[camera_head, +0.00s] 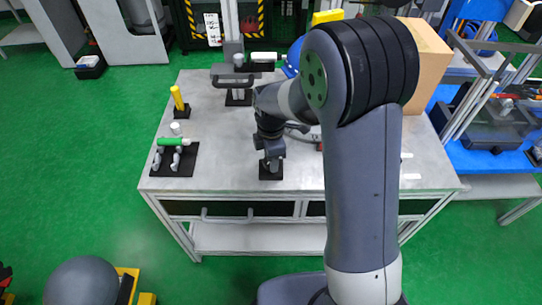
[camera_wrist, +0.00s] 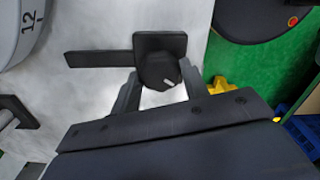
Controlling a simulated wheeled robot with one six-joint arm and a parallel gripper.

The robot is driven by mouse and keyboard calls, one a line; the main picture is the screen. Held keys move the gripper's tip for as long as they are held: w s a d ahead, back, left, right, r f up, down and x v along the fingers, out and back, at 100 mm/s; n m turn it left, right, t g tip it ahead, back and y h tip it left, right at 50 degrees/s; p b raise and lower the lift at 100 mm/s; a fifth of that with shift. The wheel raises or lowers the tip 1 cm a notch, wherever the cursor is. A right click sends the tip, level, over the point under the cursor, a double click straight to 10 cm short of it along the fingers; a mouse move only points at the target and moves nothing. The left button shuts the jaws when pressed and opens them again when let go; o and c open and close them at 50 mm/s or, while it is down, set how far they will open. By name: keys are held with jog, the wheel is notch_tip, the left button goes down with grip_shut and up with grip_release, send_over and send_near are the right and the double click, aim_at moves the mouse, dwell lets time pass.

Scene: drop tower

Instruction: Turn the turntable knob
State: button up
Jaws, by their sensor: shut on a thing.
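The turntable knob (camera_wrist: 160,70) is a black, many-sided knob with a short white pointer mark, seen in the wrist view. It sits on a black square plate (camera_wrist: 146,41) with a flat black bar reaching left. My gripper (camera_wrist: 161,88) has one finger on each side of the knob and is shut on it. The white mark points toward the lower right of that view. In the head view my gripper (camera_head: 272,164) points down over a small black base (camera_head: 271,174) near the table's front edge, and hides the knob.
The grey table (camera_head: 215,135) holds a green cylinder (camera_head: 174,142) on a black stand at left, a yellow cylinder (camera_head: 178,97), and a black-handled fixture (camera_head: 237,90) behind. A cardboard box (camera_head: 428,65) stands at back right. A white dial marked 12 (camera_wrist: 18,25) shows in the wrist view.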

jog(key=shift+n, duration=3.1)
dwell(2.6)
jog(key=o, duration=1)
jog(key=shift+c, duration=0.2)
notch_tip(320, 180, up, 11)
jog(key=shift+p, duration=0.4)
jog(key=shift+f, duration=0.1)
